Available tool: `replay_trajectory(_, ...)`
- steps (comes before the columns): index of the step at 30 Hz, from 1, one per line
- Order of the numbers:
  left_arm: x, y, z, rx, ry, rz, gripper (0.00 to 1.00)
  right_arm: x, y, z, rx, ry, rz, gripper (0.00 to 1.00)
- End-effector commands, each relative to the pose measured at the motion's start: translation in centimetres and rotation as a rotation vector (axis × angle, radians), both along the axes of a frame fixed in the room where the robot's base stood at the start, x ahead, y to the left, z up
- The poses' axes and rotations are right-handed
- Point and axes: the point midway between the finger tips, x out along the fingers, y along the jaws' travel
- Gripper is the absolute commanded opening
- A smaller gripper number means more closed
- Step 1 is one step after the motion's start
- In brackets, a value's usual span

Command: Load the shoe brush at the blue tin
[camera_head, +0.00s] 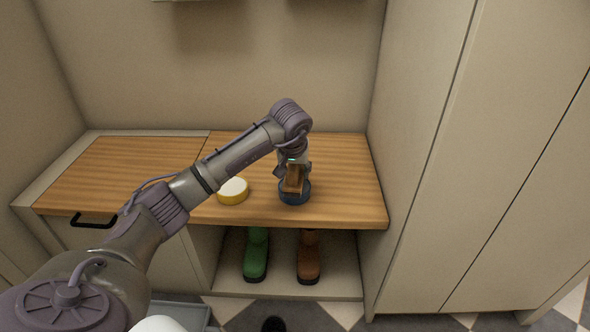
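The blue tin (296,198) stands on the wooden bench top near its front edge, right of a yellow tin. My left gripper (293,181) points down directly above the blue tin. It is shut on the shoe brush (293,183), a brown wooden block held between the fingers. The brush's lower end is at the blue tin's opening; I cannot tell whether it touches the contents. The yellow tin (232,192) with a pale top stands to the left. My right gripper is not in view.
The wooden bench top (345,180) is clear at right and far left. A green boot (256,256) and a brown boot (308,258) stand in the open compartment below. A tall cabinet (450,170) bounds the right side. A drawer with a black handle (94,221) is at left.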

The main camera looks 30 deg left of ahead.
Motion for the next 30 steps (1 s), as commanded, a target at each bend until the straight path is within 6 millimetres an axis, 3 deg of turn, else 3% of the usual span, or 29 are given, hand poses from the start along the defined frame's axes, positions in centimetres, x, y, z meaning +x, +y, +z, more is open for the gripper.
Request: replay_trajectory(30,-0.02,0.02,-0.56,0.0,0.001,0.0,0.22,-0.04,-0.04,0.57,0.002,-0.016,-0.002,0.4)
